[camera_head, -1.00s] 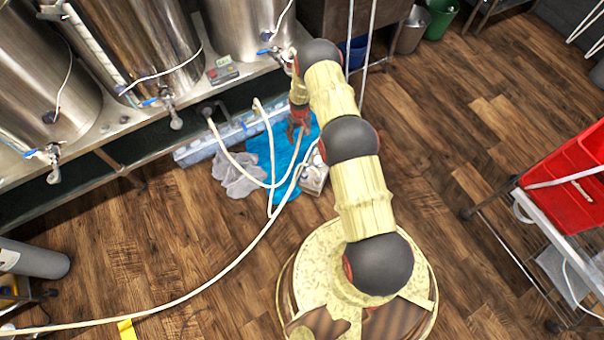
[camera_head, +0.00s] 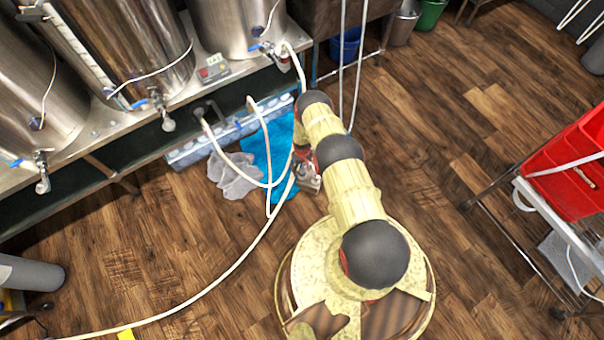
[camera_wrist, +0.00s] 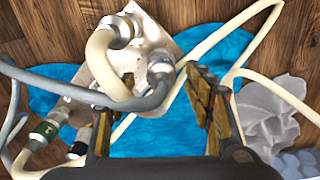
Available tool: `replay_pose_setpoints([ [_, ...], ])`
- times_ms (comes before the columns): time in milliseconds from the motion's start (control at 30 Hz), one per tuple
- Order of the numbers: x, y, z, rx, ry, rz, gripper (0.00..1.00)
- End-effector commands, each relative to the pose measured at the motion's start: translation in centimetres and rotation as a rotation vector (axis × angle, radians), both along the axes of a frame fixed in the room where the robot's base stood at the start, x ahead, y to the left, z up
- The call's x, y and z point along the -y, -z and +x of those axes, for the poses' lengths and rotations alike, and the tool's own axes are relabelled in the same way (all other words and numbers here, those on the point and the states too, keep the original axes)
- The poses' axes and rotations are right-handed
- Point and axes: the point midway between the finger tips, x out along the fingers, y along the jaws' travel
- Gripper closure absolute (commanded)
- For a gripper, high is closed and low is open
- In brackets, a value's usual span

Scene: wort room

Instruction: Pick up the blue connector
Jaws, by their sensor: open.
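I cannot single out a blue connector for certain. In the wrist view my gripper (camera_wrist: 152,112) is open, its two fingers apart above a metal plate (camera_wrist: 160,50) with several hose fittings. A metal fitting (camera_wrist: 160,68) shows just beyond the gap between the fingers. A blue-grey hose (camera_wrist: 50,85) curves in from the left past the fittings. Dark-banded metal fittings (camera_wrist: 45,130) lie left of the left finger, which hides part of that area. In the head view the plate shows small beside my arm, and the arm mostly hides my gripper there.
A blue cloth (camera_head: 262,150) lies on the floor under the hoses, with a grey rag (camera_head: 232,178) to its left. A white hose (camera_head: 205,285) loops across the floor. Steel tanks (camera_head: 130,40) stand on a bench at upper left.

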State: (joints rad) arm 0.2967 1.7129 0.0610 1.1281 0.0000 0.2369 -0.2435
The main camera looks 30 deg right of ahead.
Motion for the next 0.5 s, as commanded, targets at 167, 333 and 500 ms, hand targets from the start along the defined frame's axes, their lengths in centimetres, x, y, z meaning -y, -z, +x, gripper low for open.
replay_pose_setpoints([
  [167, -0.3, 3.3, -0.5, -0.004, 0.000, 0.001, 0.48],
  [333, -0.3, 4.2, -0.4, -0.002, 0.000, 0.001, 0.48],
  [500, -0.3, 4.0, -0.4, -0.002, 0.000, 0.001, 0.48],
])
